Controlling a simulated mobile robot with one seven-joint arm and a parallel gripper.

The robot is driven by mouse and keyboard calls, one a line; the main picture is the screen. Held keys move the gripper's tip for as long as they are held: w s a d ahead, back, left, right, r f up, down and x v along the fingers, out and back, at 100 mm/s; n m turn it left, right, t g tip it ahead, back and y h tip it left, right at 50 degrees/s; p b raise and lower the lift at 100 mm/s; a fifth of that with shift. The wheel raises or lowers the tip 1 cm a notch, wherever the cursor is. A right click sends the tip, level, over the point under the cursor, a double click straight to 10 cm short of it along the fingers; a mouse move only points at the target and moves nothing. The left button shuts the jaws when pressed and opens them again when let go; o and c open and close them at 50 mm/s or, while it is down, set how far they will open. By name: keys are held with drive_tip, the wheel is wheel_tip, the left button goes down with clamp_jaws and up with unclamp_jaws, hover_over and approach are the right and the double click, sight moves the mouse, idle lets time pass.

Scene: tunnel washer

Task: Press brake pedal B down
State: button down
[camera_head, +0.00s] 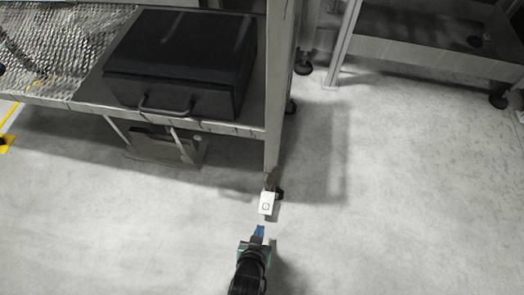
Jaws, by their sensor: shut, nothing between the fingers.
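My gripper (260,231) is at the lower middle of the head view, with blue fingertips shut and empty. It points at a white tag (267,203) with a dark mark, too small to read for certain, at the foot of the near table leg. A small gap shows in the picture between fingertips and tag; whether they touch in depth I cannot tell. A dark caster (279,194) shows partly behind the tag. The brake pedal itself is not clearly visible there, and I cannot tell which pedal is B.
A metal table (220,127) carries a black case (190,55) with a handle. Its near leg (273,130) stands just beyond my gripper. A metal pedal-like box (163,146) hangs below the table. Another wheeled table (430,55) stands at the back right. The floor on the right is clear.

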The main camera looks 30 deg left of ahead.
drive_tip(key=shift+s+d+r+p, duration=0.25)
drive_tip(key=shift+s+r, duration=0.1)
drive_tip(key=shift+s, duration=0.3)
drive_tip(key=shift+s+d+r+p, duration=0.2)
drive_tip(key=shift+s+r, duration=0.15)
drive_tip(key=shift+s, duration=0.25)
